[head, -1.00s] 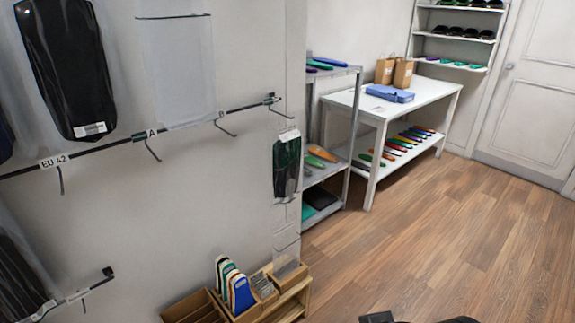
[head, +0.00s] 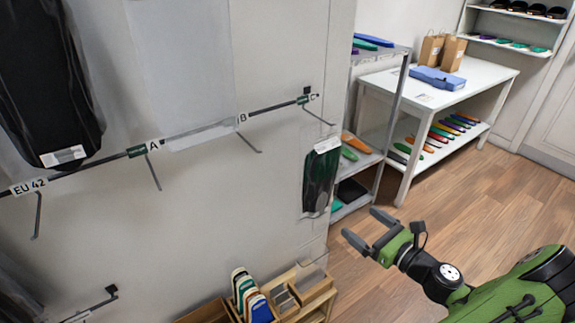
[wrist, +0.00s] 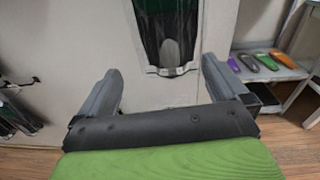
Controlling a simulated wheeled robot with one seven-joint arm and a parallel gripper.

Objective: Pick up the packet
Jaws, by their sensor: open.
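A clear packet with dark green and black contents (head: 320,178) hangs by the C label at the wall's right end. In the wrist view its lower part (wrist: 168,35) shows at the top middle, beyond the fingertips; its upper part is cut off. My gripper (head: 368,228) is open and empty, right of and slightly below this packet in the head view, apart from it. In the wrist view both fingers of my gripper (wrist: 160,70) point towards the wall. A large black packet (head: 50,85) and a clear, empty-looking one (head: 185,65) hang further left.
Bare hooks (head: 252,143) stick out from the labelled rail (head: 200,130). A wooden box (head: 312,290) with coloured insoles stands below. A metal shelf (head: 383,130) stands just behind the wall end, with a white table (head: 480,70) beyond. The wooden floor (head: 480,200) is open at right.

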